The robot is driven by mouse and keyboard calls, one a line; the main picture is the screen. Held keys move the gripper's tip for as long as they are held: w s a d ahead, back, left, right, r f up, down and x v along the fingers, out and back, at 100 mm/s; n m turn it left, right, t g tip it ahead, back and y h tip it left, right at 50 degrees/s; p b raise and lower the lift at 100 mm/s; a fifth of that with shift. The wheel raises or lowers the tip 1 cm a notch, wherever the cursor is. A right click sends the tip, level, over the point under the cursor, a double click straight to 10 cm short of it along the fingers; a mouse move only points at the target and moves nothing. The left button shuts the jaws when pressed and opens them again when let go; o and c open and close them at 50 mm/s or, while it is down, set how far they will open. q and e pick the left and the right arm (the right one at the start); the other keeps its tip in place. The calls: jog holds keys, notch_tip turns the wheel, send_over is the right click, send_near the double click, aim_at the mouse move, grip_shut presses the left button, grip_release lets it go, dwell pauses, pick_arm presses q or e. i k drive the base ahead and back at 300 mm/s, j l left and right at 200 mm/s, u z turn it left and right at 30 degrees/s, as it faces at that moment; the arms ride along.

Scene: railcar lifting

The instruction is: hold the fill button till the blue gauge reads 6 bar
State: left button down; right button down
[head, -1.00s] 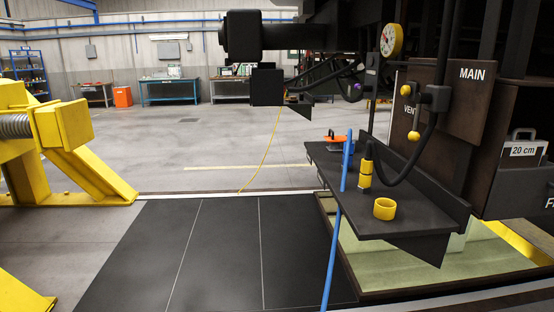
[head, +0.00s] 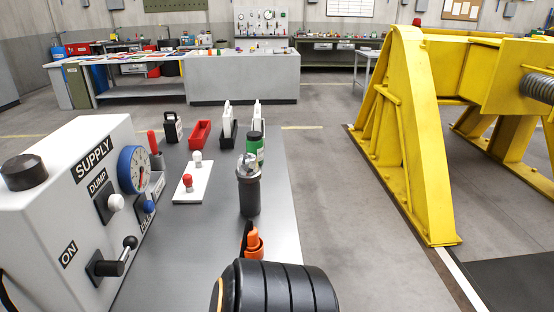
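The blue-rimmed gauge (head: 132,170) is on the right-hand face of the light grey SUPPLY box (head: 60,205) at the left of the head view. Its dial faces right and is seen at a slant, so I cannot read its value. A blue button (head: 150,207) sits below and right of the gauge; its label is partly hidden and looks like FILL. A white button (head: 115,203) sits on a black plate beside the word DUMP. A black lever (head: 118,258) is beside the word ON. Neither gripper shows, and nothing visible touches the blue button.
The grey bench (head: 215,250) holds a white plate with red and white knobs (head: 193,182), a red tray (head: 199,134), a dark cylinder (head: 248,190) and a green bottle. A yellow stand (head: 400,140) is at right. Floor between is clear.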

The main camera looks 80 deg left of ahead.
aim_at(149, 205)
jog(key=u, duration=3.65)
